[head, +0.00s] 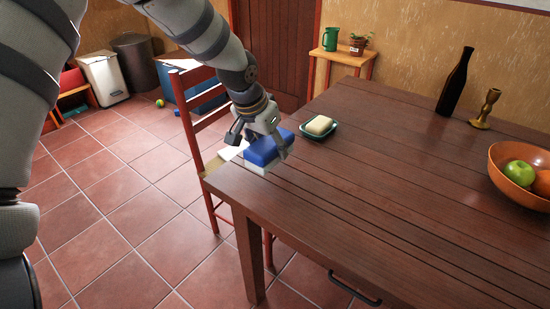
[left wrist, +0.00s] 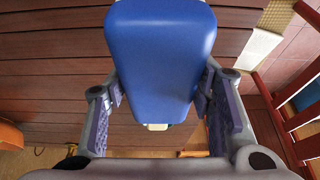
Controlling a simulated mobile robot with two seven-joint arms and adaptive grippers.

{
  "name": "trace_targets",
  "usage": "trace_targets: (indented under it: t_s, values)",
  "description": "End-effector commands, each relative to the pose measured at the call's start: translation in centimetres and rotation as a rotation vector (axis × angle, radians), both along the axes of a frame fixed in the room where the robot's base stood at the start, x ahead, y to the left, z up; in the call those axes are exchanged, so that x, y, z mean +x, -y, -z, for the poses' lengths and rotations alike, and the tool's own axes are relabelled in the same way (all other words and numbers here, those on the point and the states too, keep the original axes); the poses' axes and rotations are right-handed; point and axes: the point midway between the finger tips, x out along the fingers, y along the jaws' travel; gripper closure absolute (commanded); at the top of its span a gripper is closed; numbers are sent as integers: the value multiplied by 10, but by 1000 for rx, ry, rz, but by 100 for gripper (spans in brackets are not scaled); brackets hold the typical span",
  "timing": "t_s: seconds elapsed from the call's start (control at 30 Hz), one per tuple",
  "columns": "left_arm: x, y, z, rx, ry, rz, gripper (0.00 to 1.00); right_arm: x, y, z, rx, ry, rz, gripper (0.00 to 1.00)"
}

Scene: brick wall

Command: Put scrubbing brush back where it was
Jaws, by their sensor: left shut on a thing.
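My left gripper (head: 268,140) is shut on the scrubbing brush (head: 265,150), a blue block with a pale underside, at the near left corner of the wooden table (head: 370,190). In the left wrist view the blue block (left wrist: 160,55) sits between my two fingers (left wrist: 163,105). The brush is very low over the table top; I cannot tell whether it touches. A pale cloth-like piece (head: 215,164) lies at the table corner just left of the brush, and it also shows in the left wrist view (left wrist: 258,48). My right gripper is not in view.
A soap bar (head: 319,124) on a green dish (head: 312,134) is just right of the brush. A dark bottle (head: 455,85), a brass candlestick (head: 486,108) and an orange fruit bowl (head: 515,190) stand farther right. A red chair (head: 205,130) is beside the table. The table's middle is clear.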

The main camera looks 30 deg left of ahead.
Motion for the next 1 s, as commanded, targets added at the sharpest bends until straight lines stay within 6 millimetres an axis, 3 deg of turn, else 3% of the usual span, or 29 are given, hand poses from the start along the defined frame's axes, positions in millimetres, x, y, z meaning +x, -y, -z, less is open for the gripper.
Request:
trace_targets:
  t_s: [0.2,0.37,0.73,0.77,0.8,0.83,1.0]
  values:
    - [16,-7,20,-2,3,-1,77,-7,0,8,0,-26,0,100]
    - [16,-7,48,0,3,1,77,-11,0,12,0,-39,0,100]
    - [16,-7,50,0,8,1,77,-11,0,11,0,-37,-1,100]
    - [16,-7,50,0,8,1,44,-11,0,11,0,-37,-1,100]
    - [16,-7,50,0,8,1,35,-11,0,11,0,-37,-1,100]
    - [16,-7,50,0,8,1,31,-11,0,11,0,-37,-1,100]
    - [16,-7,50,0,8,1,31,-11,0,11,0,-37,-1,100]
